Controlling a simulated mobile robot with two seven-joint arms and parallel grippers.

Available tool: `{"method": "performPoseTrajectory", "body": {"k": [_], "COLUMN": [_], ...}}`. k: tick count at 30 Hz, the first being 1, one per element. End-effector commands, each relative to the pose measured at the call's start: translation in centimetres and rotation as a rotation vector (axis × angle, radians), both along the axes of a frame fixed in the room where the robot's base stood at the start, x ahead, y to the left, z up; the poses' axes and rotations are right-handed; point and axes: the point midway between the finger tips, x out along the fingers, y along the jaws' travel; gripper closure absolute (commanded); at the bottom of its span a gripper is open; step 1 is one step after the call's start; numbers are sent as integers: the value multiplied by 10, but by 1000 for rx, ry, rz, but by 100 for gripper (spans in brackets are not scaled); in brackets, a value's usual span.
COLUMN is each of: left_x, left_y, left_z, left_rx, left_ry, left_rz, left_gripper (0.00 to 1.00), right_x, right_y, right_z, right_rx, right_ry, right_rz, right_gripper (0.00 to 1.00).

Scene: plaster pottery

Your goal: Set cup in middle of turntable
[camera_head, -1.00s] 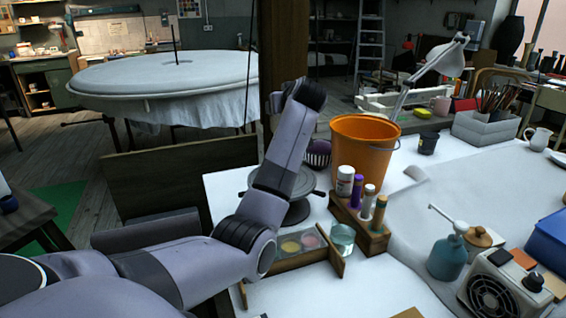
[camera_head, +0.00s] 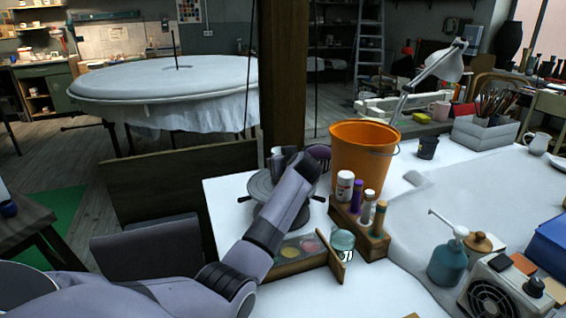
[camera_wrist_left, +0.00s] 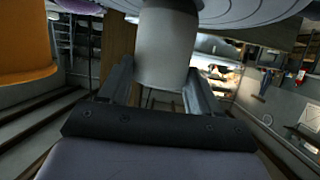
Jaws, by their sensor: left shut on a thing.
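The cup (camera_wrist_left: 165,45) is a plain pale grey cylinder in the left wrist view. My left gripper (camera_wrist_left: 160,78) is shut on it, with one finger on each side. The turntable (camera_head: 262,187) is a round grey disc on the table, left of the orange bucket; my left forearm covers part of it in the head view. Its ringed disc also shows at the top of the wrist view (camera_wrist_left: 245,12), right by the cup's end. I cannot tell whether the cup touches the disc. My right gripper is not in view.
An orange bucket (camera_head: 364,160) stands close to the right of the turntable. A wooden rack (camera_head: 358,232) with several bottles, a glass (camera_head: 342,241) and a paint tray (camera_head: 290,256) are in front. A wooden post (camera_head: 284,75) rises behind.

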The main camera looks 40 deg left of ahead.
Motion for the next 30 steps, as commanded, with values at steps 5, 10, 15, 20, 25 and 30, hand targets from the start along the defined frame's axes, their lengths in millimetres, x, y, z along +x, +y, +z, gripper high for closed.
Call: {"method": "performPoseTrajectory", "body": {"k": [5, 10, 15, 20, 25, 30], "left_x": [0, 0, 0, 0, 0, -8], "left_y": [0, 0, 0, 0, 0, -15], "left_z": [0, -6, -5, -4, 4, 8], "left_rx": [1, -1, -1, 0, 0, 1], "left_ry": [-2, -1, -1, 0, -1, -3], "left_rz": [-1, -1, 0, 0, 0, -2], "left_gripper": [72, 34, 12, 12, 12, 12], "right_x": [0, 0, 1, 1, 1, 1], "right_y": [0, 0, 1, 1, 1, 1], "right_z": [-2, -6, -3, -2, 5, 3], "right_rx": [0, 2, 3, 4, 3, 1], "right_ry": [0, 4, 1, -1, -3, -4], "right_rz": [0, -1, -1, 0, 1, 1], "right_gripper": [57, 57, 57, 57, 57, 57]}}
